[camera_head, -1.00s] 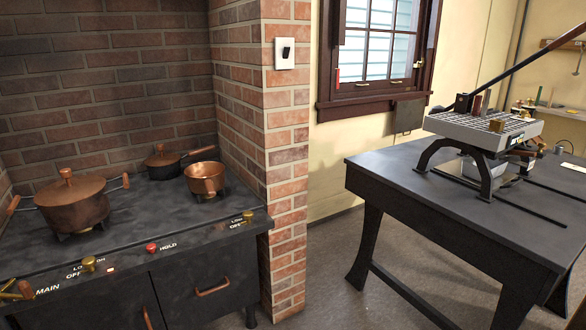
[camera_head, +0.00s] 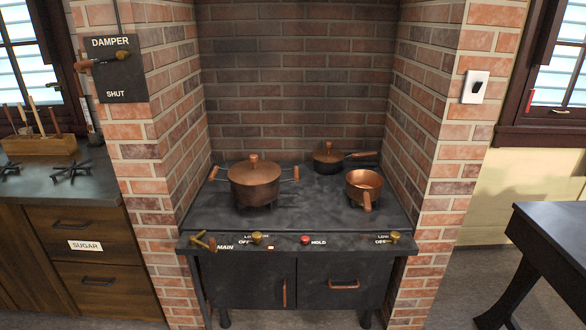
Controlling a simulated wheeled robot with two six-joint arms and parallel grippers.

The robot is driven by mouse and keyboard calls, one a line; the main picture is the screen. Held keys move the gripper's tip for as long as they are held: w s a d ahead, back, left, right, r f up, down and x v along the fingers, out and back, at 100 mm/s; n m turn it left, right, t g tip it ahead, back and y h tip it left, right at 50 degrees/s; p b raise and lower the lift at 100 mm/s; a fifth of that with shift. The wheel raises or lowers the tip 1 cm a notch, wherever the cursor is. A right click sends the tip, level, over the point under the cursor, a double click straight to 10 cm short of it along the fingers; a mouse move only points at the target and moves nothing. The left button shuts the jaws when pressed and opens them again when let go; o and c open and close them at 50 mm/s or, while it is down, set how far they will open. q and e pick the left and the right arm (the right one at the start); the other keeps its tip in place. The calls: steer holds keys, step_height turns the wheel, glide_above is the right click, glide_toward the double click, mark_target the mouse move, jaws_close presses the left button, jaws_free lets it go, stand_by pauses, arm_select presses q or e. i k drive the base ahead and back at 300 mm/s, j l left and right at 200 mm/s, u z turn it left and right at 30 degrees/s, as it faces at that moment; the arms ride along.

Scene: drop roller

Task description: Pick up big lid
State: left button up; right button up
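The big lid (camera_head: 254,170) is copper-coloured with a round knob on top. It sits on the large copper pot (camera_head: 254,189), which has two side handles and stands at the left of the black stove top. No gripper shows in the head view, so I cannot see either one.
A small open copper pan (camera_head: 364,187) and a dark lidded pan (camera_head: 331,158) stand at the stove's right. The stove (camera_head: 300,208) sits in a brick alcove with walls on both sides. A wooden cabinet (camera_head: 90,240) is at left, a dark table (camera_head: 550,240) at right.

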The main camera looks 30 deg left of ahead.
mark_target(254, 171)
steer(key=u, duration=1.15)
steer(key=i+j, duration=0.6)
